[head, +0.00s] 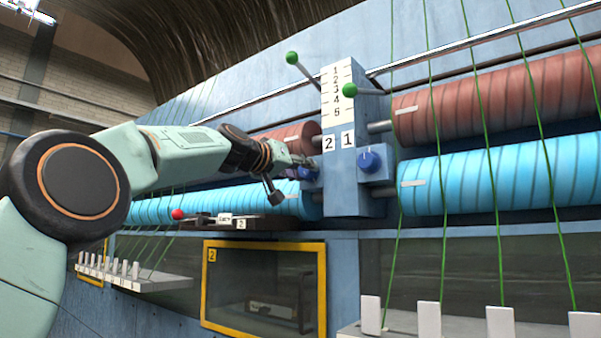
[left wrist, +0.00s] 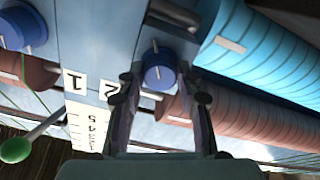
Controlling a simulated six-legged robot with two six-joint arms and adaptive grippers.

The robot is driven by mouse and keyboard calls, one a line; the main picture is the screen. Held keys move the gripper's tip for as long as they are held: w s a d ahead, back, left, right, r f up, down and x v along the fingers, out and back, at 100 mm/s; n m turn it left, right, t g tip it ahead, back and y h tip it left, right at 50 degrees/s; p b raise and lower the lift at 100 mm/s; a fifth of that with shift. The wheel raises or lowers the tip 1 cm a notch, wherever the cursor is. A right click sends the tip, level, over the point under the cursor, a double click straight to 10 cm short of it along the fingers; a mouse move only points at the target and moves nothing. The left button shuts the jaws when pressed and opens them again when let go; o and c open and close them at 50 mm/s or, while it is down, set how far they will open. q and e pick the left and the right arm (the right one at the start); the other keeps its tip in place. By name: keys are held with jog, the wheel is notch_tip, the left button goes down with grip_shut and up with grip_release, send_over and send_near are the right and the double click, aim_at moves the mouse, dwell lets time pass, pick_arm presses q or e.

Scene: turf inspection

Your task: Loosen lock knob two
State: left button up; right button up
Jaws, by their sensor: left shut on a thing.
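Lock knob two (head: 311,174) is a blue knob on the left side of the blue-grey post, below the label "2" (head: 328,144). My left gripper (head: 303,164) reaches in from the left and is shut on it. In the left wrist view, which is upside down, the blue knob (left wrist: 158,68) sits between the two fingertips (left wrist: 159,79), with its pale index mark showing. The fingers partly hide the knob in the head view. Knob one (head: 370,160), also blue, is free on the right side of the post below the label "1". My right gripper is not in view.
Red rollers (head: 470,97) and blue rollers (head: 490,178) flank the post, with green cords in front. A red-ended lever (head: 178,214) and a yellow-framed window (head: 264,290) are below my arm.

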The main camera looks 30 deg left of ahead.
pick_arm(q)
jog(key=shift+s+r, duration=0.15)
jog(key=shift+r, duration=0.2)
jog(key=o, duration=1.1)
jog(key=shift+w+f, duration=0.25)
jog(key=shift+o, duration=0.2)
jog(key=shift+s, duration=0.1)
